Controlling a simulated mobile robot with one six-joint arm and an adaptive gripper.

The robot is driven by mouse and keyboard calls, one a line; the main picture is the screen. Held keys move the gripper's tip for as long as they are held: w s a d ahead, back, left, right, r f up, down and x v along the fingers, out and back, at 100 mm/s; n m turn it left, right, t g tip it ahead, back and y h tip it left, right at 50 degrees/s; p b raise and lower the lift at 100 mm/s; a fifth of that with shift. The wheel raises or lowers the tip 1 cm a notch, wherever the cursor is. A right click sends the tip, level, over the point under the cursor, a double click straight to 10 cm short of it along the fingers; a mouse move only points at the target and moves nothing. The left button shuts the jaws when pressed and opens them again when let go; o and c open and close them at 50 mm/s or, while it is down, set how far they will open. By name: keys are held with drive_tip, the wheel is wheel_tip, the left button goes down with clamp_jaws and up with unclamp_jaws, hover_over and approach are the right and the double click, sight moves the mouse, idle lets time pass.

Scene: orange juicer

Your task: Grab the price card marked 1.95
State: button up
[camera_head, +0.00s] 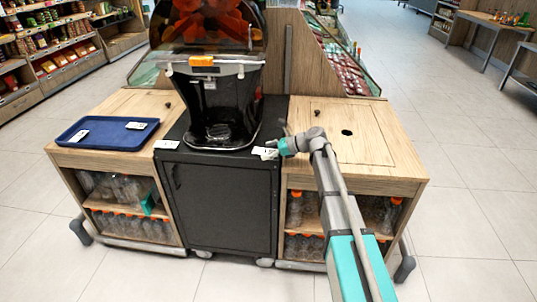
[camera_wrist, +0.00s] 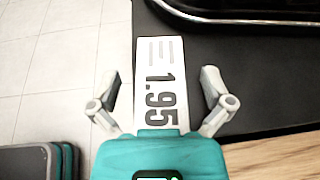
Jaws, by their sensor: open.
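The white price card marked 1.95 (camera_wrist: 156,54) lies on the black cabinet top in the wrist view, its print turned sideways. In the head view the card (camera_head: 264,152) is a small white patch near the right front of that top. My gripper (camera_wrist: 160,76) is open, with one finger on each side of the card and a gap to both. The card's near end is hidden behind the teal gripper body. In the head view my gripper (camera_head: 275,148) is right beside the card. I cannot tell the exact height of the fingers above the top.
The orange juicer (camera_head: 212,95) stands behind the card. Another white card (camera_head: 166,144) lies at the left front of the black top (camera_head: 190,155). A blue tray (camera_head: 100,143) with small white cards is on the left wooden counter. The right wooden counter (camera_head: 375,160) has a round hole.

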drive_tip(key=c, duration=1.1)
drive_tip(key=shift+r, duration=0.2)
wheel_tip(320, 180, up, 2)
drive_tip(key=shift+r+p, duration=0.1)
drive_tip(key=shift+p, duration=1.15)
drive_tip(key=s+a+r+p, duration=0.2)
drive_tip(key=a+r+p, duration=0.1)
drive_tip(key=a, duration=0.1)
drive_tip(key=s+a+r+p, duration=0.3)
drive_tip(key=r+p, duration=0.1)
drive_tip(key=s+a+r+p, duration=0.3)
drive_tip(key=a, duration=0.1)
drive_tip(key=shift+a+r, duration=0.2)
drive_tip(key=shift+a, duration=0.1)
